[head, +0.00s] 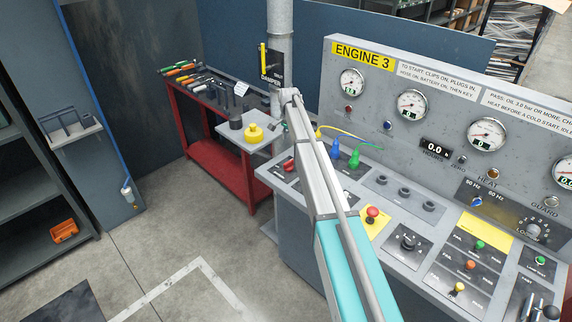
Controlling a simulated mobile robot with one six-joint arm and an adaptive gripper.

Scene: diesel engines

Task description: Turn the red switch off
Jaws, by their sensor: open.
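On the left end of the sloping console (318,210) is a small red switch handle (288,165), close to the left edge of my arm. Its setting is too small to read. A red mushroom-shaped knob (372,212) stands on a yellow plate farther right on the console. My arm reaches up from the bottom over the console's left part and hides some of it. I cannot make out my gripper or its fingers in the head view.
Green and blue plugs (354,158) with cables stand right of my arm. A gauge panel (450,105) rises behind the console. The left floor is largely clear.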

